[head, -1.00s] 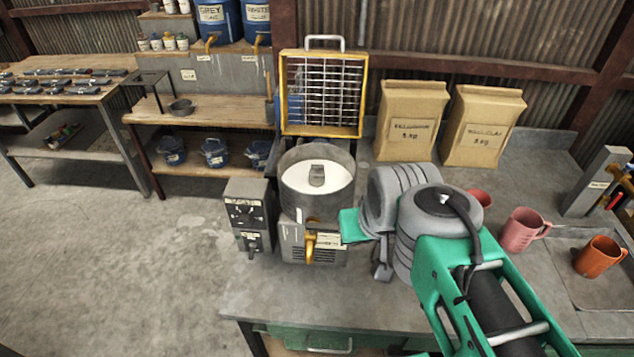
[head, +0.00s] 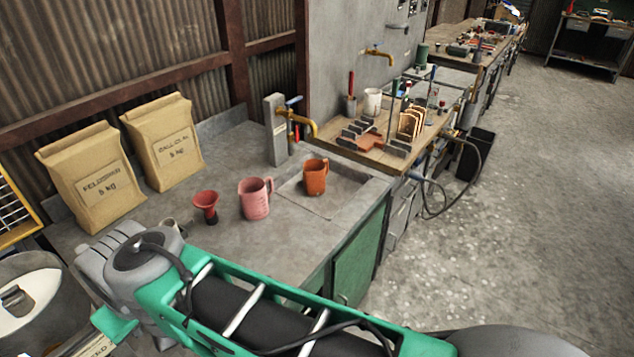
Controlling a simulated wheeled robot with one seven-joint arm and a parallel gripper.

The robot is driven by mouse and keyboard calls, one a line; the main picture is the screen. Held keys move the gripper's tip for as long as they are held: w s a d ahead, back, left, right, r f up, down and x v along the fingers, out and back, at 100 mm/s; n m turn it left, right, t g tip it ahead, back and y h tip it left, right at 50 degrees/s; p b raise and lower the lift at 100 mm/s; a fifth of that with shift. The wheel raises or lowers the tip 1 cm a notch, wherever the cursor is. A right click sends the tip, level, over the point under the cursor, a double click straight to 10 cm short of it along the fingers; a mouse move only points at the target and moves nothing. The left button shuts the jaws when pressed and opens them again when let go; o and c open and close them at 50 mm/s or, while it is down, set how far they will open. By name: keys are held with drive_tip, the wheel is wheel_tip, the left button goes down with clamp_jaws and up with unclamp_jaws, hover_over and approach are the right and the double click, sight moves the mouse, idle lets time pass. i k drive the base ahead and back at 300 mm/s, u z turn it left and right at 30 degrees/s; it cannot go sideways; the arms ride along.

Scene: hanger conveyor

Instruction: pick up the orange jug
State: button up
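The orange jug (head: 315,177) stands upright on the shallow recessed tray area (head: 328,203) at the right end of the grey bench. Its handle points to the right in the head view.
A pink jug (head: 255,198) and a red funnel (head: 206,206) stand left of the orange jug. A brass tap (head: 300,122) on a grey post rises behind it. Two paper sacks (head: 92,178) stand at the back left. Open floor (head: 480,250) lies to the right.

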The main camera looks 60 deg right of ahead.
sight(315, 170)
drive_tip(key=z, duration=0.1)
drive_tip(key=k, duration=0.5)
drive_tip(key=z, duration=1.7)
